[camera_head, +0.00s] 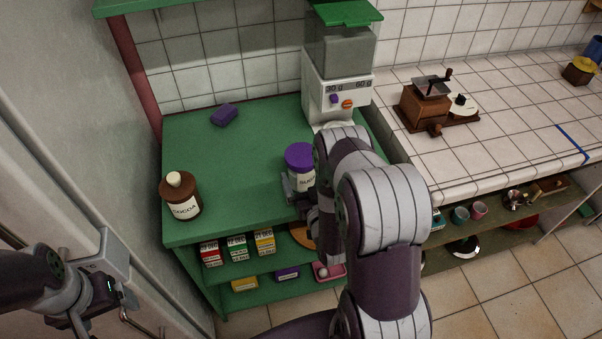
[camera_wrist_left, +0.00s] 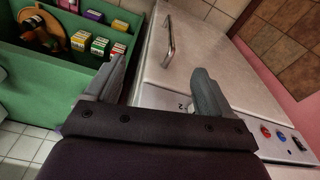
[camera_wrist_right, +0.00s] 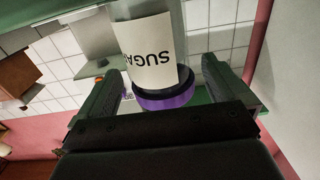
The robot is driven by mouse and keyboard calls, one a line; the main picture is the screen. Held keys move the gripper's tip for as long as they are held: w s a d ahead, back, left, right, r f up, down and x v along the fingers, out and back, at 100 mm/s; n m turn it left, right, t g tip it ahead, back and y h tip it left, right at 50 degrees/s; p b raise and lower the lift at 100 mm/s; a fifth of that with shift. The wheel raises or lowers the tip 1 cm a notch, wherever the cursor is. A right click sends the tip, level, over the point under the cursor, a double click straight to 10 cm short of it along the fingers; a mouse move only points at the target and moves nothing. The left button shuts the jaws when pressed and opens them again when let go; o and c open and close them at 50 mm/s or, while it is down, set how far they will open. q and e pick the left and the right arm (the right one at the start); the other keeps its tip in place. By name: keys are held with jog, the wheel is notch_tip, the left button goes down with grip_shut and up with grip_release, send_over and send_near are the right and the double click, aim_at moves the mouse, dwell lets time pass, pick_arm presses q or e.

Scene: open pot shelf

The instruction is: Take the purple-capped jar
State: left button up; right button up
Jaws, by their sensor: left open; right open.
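The purple-capped jar (camera_head: 300,158) stands upright on the green shelf top, with a white label that is partly hidden by my right arm. In the right wrist view the jar (camera_wrist_right: 153,52) appears upside down, its label reading "SUGA" and its purple cap towards me. My right gripper (camera_wrist_right: 161,70) is open, with one finger on each side of the jar; I cannot tell whether they touch it. My left gripper (camera_wrist_left: 158,70) is open and empty, low at the left, away from the jar.
A brown cocoa bottle (camera_head: 181,197) stands at the front left of the green top, and a purple block (camera_head: 224,115) lies behind. A dispenser (camera_head: 338,80) stands just behind the jar. A coffee grinder (camera_head: 431,102) is on the tiled counter.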

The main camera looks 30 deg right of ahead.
jog(key=x, duration=0.4)
jog(key=shift+w+d+r+b, duration=0.15)
jog(key=shift+w+r+b, duration=0.05)
jog(key=shift+r+b, duration=0.1)
jog(key=c, duration=1.2)
